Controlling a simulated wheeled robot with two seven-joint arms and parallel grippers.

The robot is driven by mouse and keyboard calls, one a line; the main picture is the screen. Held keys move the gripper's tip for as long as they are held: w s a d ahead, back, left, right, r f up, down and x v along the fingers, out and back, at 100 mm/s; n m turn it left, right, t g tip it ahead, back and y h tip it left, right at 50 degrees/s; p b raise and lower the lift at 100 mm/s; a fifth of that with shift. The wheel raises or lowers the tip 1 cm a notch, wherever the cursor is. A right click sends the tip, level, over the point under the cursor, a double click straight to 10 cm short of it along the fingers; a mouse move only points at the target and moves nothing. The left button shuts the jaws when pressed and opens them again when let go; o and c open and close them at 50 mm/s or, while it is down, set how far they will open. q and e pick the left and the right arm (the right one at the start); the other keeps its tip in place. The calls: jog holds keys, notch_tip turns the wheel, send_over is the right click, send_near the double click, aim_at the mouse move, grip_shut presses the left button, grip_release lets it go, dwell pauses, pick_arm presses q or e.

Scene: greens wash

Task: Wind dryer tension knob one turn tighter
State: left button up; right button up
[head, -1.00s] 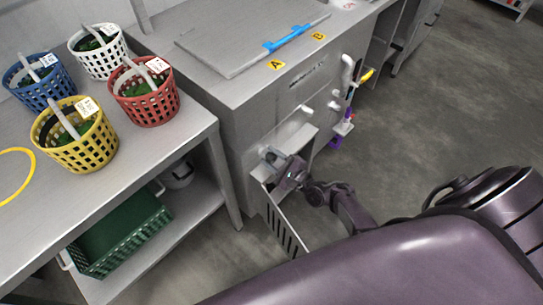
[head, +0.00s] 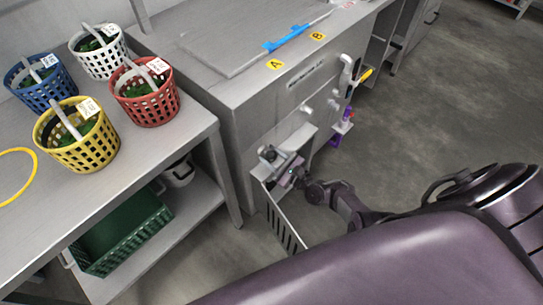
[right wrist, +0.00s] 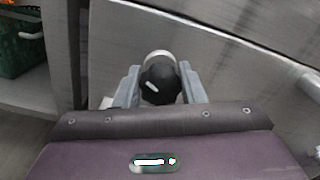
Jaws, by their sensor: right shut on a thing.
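The tension knob (right wrist: 160,84) is black with a white mark and a pale collar behind it. It sits between the two grey fingers of my right gripper (right wrist: 159,90) in the right wrist view, and the gripper is shut on it. In the head view my right gripper (head: 280,164) is at the open hatch low on the front of the grey dryer cabinet (head: 240,130). The knob is small and partly hidden there by the fingers. My left gripper is not in view.
A slotted metal door (head: 282,222) hangs open below my right gripper. A steel table (head: 165,150) at left holds a yellow basket (head: 85,150), a red basket (head: 150,108) and others. A green crate (head: 125,235) is on its lower shelf. The floor at right is clear.

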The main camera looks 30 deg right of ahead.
jog(key=o, duration=0.8)
jog(key=shift+o, duration=0.9)
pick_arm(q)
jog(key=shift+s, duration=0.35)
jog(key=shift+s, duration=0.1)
pick_arm(e)
jog(key=shift+s+d, duration=0.15)
jog(key=shift+s, duration=0.2)
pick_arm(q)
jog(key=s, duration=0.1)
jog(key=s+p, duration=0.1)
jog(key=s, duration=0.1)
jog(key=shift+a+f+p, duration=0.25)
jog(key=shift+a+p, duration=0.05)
pick_arm(e)
jog(key=v, duration=0.7)
